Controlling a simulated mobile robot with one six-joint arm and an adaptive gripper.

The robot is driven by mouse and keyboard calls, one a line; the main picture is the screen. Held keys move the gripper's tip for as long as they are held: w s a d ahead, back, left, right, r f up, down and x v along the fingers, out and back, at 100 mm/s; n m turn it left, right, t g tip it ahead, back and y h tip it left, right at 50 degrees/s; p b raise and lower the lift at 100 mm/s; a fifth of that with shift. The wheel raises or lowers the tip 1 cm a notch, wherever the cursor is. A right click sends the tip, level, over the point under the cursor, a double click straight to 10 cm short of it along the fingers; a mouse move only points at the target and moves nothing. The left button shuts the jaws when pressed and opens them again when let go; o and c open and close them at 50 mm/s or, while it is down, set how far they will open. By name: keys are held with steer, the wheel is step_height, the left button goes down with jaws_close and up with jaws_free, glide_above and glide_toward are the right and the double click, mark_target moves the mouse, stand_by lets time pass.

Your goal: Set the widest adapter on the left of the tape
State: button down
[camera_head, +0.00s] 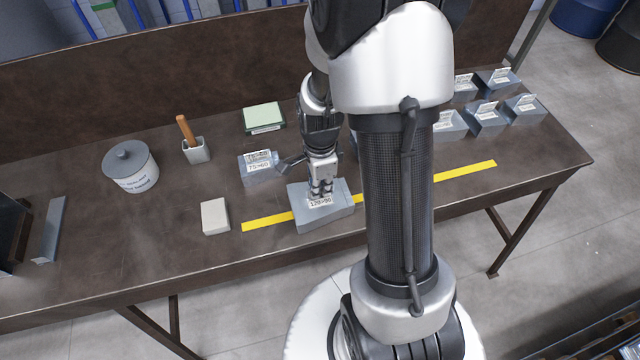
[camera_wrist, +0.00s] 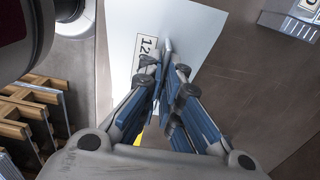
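A grey sheet-metal adapter (camera_head: 336,213) labelled about "120>90" sits across the yellow tape line (camera_head: 268,221), near the table's front edge. It shows as a pale sheet in the wrist view (camera_wrist: 192,28). My gripper (camera_head: 321,190) is right above it, pointing down. In the wrist view my fingers (camera_wrist: 166,82) come together at a thin upright tab on the adapter. I cannot tell whether the adapter touches the table. A smaller adapter (camera_head: 262,174), labelled about "75>60", stands behind the tape's left part. My arm hides the middle of the tape.
On the left are a lidded pot (camera_head: 131,168), a holder (camera_head: 197,151) with a wooden handle, and a pale block (camera_head: 215,217). A green-topped pad (camera_head: 263,118) lies at the back. The table (camera_head: 90,265) is clear at front left.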

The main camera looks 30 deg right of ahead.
stand_by(0.4)
steer(key=c, duration=1.7)
jaws_free()
